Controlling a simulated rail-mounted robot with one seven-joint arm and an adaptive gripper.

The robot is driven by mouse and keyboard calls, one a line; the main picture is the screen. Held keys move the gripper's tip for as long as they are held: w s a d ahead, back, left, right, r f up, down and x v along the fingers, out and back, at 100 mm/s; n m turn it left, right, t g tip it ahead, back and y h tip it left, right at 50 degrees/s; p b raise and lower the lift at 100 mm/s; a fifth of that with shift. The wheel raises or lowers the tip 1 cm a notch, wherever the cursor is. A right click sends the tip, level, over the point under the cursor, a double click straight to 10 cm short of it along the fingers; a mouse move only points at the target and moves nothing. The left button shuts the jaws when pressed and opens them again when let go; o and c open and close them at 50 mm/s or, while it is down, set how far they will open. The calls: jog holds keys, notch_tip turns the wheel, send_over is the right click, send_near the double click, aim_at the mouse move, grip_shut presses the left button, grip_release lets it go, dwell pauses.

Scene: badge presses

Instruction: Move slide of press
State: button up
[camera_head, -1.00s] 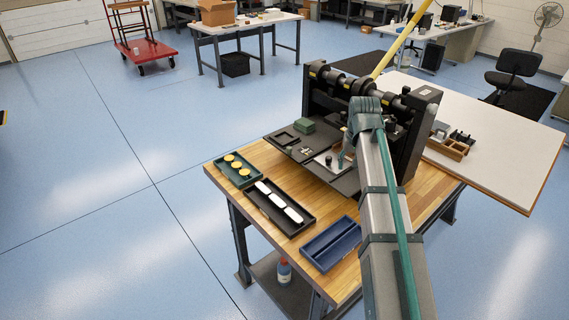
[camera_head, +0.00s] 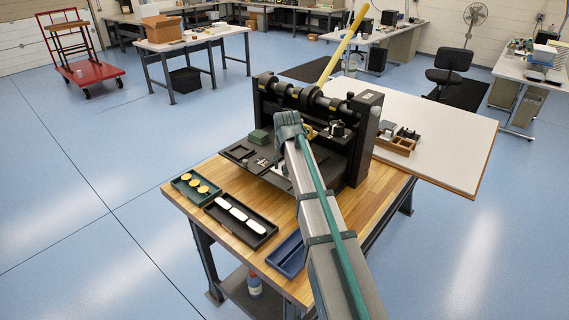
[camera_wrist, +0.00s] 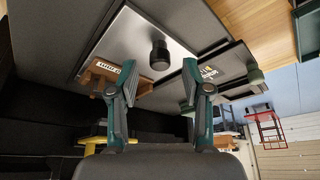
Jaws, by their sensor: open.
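The press (camera_head: 362,125) stands on the wooden bench, a black frame with a long yellow lever. Its dark slide with a bright metal plate (camera_wrist: 135,45) fills much of the wrist view; a black round knob (camera_wrist: 160,56) stands on the plate. My gripper (camera_wrist: 158,76) is open, with one green-padded finger to each side of the knob in the picture. I cannot tell whether either finger touches it. In the head view my arm hides the gripper and part of the slide.
A green tray with yellow discs (camera_head: 175,184), a black tray with white pieces (camera_head: 264,237) and a blue tray (camera_head: 272,262) lie along the bench front. A green block (camera_head: 258,137) sits on the press's left side. A white-topped table (camera_head: 450,140) adjoins at right.

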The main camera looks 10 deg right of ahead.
jog(key=shift+x, duration=0.9)
grip_shut()
